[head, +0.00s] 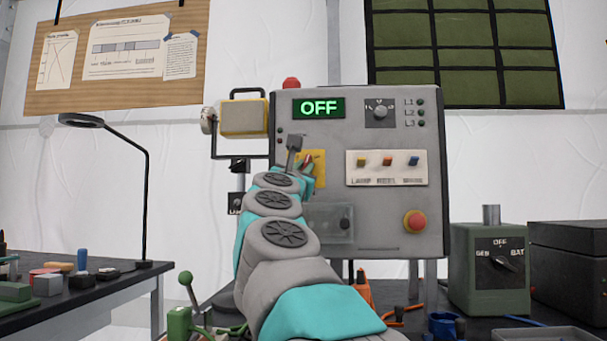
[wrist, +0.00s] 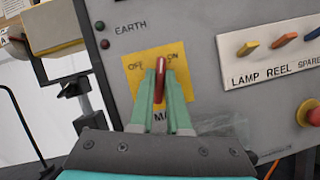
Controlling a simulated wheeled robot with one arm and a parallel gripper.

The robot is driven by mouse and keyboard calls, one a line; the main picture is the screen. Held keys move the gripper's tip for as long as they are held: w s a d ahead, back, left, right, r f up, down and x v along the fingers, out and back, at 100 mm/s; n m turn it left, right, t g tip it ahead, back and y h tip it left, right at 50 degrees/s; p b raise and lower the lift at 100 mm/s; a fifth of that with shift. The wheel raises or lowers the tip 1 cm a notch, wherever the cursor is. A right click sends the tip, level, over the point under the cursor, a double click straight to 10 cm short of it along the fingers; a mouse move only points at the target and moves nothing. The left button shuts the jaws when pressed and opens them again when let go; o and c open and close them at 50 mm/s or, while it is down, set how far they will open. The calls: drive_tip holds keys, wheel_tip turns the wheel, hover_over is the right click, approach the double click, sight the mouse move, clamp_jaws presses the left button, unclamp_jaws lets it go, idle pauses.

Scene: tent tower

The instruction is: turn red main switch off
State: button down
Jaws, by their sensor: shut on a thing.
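The red main switch (wrist: 159,82) is a red lever on a yellow plate (wrist: 136,88) marked OFF on the left and ON on the right. In the wrist view its tip lies between the two words, closer to ON. My gripper (wrist: 160,88) is shut on the lever, with a green finger on each side. In the head view the yellow plate (head: 319,157) shows at the left of the grey panel (head: 360,222), and my gripper (head: 307,168) covers most of the switch. A green display (head: 318,108) on the panel reads OFF.
Yellow, orange and blue small switches (head: 388,161) and a red round button (head: 415,221) are right of my gripper. A yellow box (head: 244,118) sticks out left of the panel. A desk lamp (head: 145,190) stands farther left. A green switch box (head: 489,268) stands at the right.

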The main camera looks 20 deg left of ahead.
drive_tip(key=n+y, duration=0.1)
drive_tip(key=n, duration=0.1)
drive_tip(key=n+y, duration=0.2)
drive_tip(key=n, duration=0.1)
drive_tip(key=shift+d+n, duration=0.1)
drive_tip(key=shift+n, duration=0.2)
drive_tip(key=n+y+p, duration=0.1)
drive_tip(key=n, duration=0.1)
drive_tip(key=n+g+y+p, duration=0.1)
drive_tip(key=n, duration=0.2)
drive_tip(key=shift+d+r+y, duration=0.1)
drive_tip(key=shift+r+y, duration=0.1)
drive_tip(key=shift+y, duration=0.1)
drive_tip(key=n+g+y+p, duration=0.1)
drive_tip(key=n, duration=0.1)
drive_tip(key=n+p, duration=0.2)
drive_tip(key=n, duration=0.1)
drive_tip(key=shift+g+y, duration=0.4)
drive_tip(key=shift+f+n+g+y+p, duration=0.1)
drive_tip(key=shift+n+g+y+p, duration=0.3)
drive_tip(key=shift+n+p, duration=0.8)
drive_tip(key=shift+n, duration=0.3)
drive_tip(key=c, duration=0.9)
unclamp_jaws()
drive_tip(key=shift+f, duration=0.1)
